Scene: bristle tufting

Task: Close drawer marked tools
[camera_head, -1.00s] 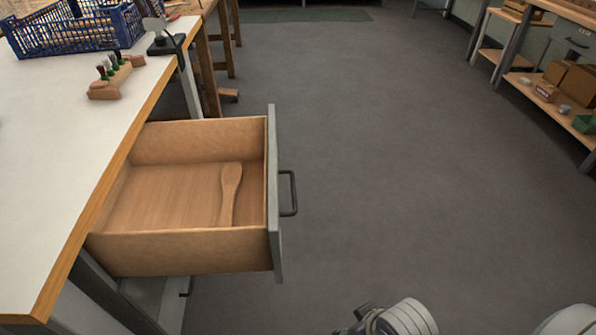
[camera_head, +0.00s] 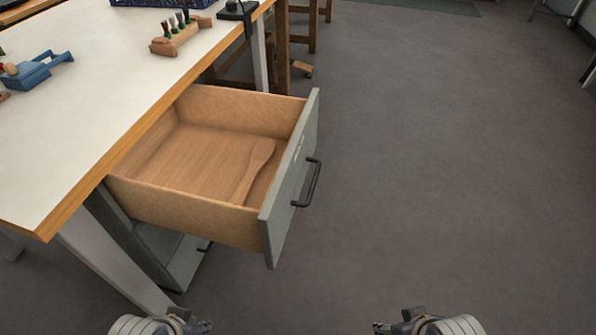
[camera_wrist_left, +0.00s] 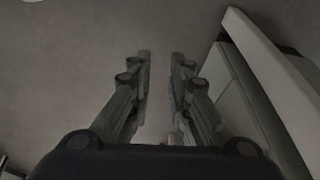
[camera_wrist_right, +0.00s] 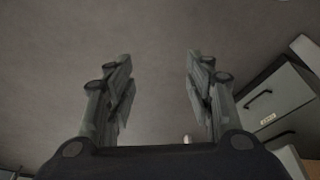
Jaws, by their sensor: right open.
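A drawer (camera_head: 290,190) with a grey front and wooden sides is pulled out under the workbench. Its dark bar handle (camera_head: 308,183) faces right, and a small label on its front is too small to read. A wooden brush handle (camera_head: 252,172) lies inside. My left gripper (camera_head: 208,327) is at the bottom of the head view, apart from the drawer; its fingers stand a narrow gap apart, empty, in the left wrist view (camera_wrist_left: 160,55). My right gripper (camera_head: 381,328) is open and empty, apart from the drawer; it also shows in the right wrist view (camera_wrist_right: 159,58).
The white-topped workbench (camera_head: 85,120) stands at the left, with its pale leg (camera_head: 115,255) below. A wooden block with green-handled tools (camera_head: 178,38) and a blue device (camera_head: 38,70) lie on it. Grey floor (camera_head: 450,160) right of the drawer is clear.

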